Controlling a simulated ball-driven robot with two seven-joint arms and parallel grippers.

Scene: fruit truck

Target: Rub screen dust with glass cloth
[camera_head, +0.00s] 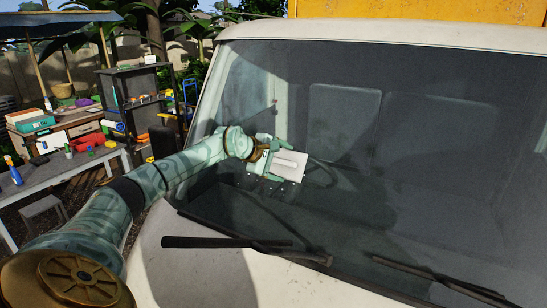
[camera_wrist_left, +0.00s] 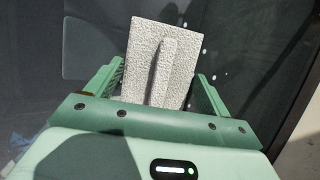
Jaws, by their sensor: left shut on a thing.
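A pale grey-white, textured glass cloth (camera_wrist_left: 146,45) with a raised ridge sits between the fingers of my left gripper (camera_head: 273,158), which is shut on it. In the head view the cloth (camera_head: 292,164) is at the windshield's lower left. I cannot tell whether its face touches the glass. The dark windshield screen (camera_head: 350,130) of a white truck fills the right side. Small white specks (camera_wrist_left: 209,70) show beside the cloth in the left wrist view. The cloth hides the glass behind it. My right gripper is not in view.
Two black wipers lie along the windshield's base, one at left (camera_head: 230,243) and one at right (camera_head: 440,278). A pale window pillar (camera_wrist_left: 300,140) borders the glass. A workbench (camera_head: 75,165) with tools and a blue spray bottle (camera_head: 14,172) stands at far left.

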